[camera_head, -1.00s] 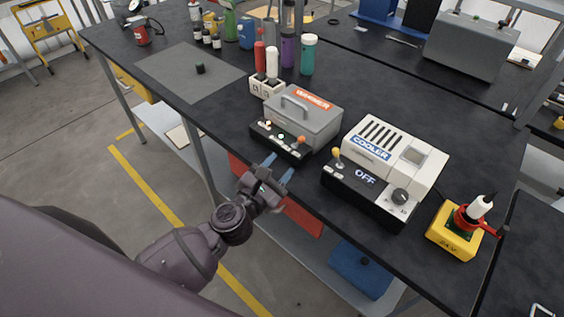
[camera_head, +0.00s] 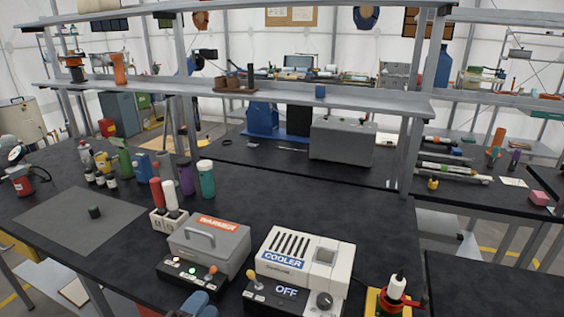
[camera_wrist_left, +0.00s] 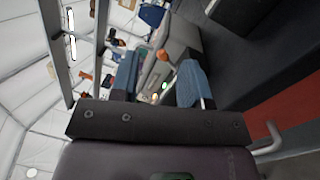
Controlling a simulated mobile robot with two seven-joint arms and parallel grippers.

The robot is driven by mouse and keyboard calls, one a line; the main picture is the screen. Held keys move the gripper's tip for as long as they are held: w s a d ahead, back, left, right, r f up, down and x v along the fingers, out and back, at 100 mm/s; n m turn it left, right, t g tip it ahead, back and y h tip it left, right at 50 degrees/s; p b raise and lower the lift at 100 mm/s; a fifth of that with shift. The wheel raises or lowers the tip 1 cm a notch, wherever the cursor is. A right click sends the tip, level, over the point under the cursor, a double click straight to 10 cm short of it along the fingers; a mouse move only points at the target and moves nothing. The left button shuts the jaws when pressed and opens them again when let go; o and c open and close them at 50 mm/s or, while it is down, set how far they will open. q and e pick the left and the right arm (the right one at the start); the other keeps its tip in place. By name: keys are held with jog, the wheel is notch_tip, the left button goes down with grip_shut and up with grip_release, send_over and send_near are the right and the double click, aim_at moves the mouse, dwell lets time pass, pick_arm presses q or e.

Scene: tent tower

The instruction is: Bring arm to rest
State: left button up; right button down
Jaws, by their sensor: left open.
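My left gripper (camera_head: 199,303) shows only its blue fingertips at the bottom edge of the head view, in front of the grey warmer box (camera_head: 209,246). In the left wrist view its two blue fingers (camera_wrist_left: 159,84) stand apart with nothing between them, and the warmer's front with its lit buttons shows beyond them. The rest of the left arm is out of the head view. My right gripper is in neither view.
The black workbench (camera_head: 90,270) carries the white cooler (camera_head: 304,262) reading OFF, a yellow 24V block (camera_head: 378,303), red, white, purple and teal bottles, and a grey mat (camera_head: 75,222). A metal shelf (camera_head: 300,98) spans the back.

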pick_arm(q)
jog(key=s+a+f+m+g+y, duration=0.3)
jog(key=s+a+f+m, duration=0.2)
jog(key=s+f+m, duration=0.3)
jog(key=s+a+f+m+g+y, duration=0.3)
jog(key=s+a+f+m, duration=0.3)
jog(key=f+m, duration=0.3)
jog(key=shift+s+a+y, duration=0.3)
jog(key=shift+s+y, duration=0.4)
jog(key=shift+s, duration=0.2)
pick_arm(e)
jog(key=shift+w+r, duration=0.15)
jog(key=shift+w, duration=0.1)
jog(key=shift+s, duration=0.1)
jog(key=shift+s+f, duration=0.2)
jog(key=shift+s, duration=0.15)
